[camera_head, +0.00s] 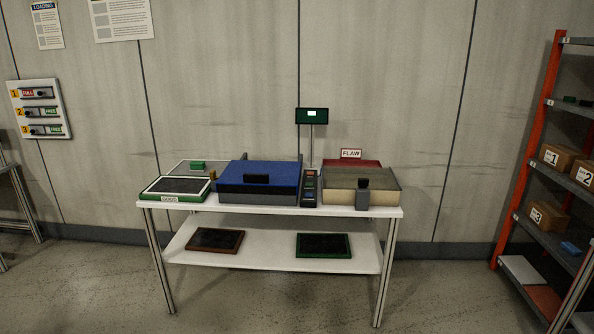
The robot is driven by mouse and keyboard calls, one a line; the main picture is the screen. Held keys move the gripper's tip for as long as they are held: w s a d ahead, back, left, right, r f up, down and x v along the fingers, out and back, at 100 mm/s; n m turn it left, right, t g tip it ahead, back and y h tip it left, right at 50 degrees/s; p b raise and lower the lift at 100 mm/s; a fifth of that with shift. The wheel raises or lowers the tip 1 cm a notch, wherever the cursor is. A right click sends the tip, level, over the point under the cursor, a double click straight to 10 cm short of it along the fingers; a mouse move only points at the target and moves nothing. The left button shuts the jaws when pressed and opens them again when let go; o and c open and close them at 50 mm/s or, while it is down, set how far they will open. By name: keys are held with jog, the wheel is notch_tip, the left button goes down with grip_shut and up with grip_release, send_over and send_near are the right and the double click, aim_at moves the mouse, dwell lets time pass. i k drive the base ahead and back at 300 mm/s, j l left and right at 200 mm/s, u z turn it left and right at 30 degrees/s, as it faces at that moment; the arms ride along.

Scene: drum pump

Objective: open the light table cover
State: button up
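On the white table (225,204) in the head view sits a low box with a blue lid (225,172), which looks like the light table cover. The lid lies flat and shut on a dark grey base (250,198). A black block-like handle (256,178) is at the lid's front edge. What is under the lid is hidden. My gripper is not in view.
Right are a small button panel (309,190), a beige box (345,196) and a red FLAW tray (365,163). A display (311,115) stands behind. A shelf rack (540,125) is right; front floor is clear.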

aim_at(249, 177)
jog(key=i+j+u, duration=0.1)
jog(key=i+u, duration=0.25)
jog(key=i, duration=0.25)
jog(key=i+l+u, duration=0.1)
jog(key=i+u, duration=0.25)
jog(key=i, duration=0.25)
jog(key=i+l+u, duration=0.35)
jog(key=i, duration=0.25)
jog(key=i+j+u, duration=0.15)
jog(key=i+u, duration=0.2)
jog(key=i, duration=0.7)
jog(key=i+l+u, duration=0.15)
jog(key=i+u, duration=0.2)
jog(key=i, duration=0.65)
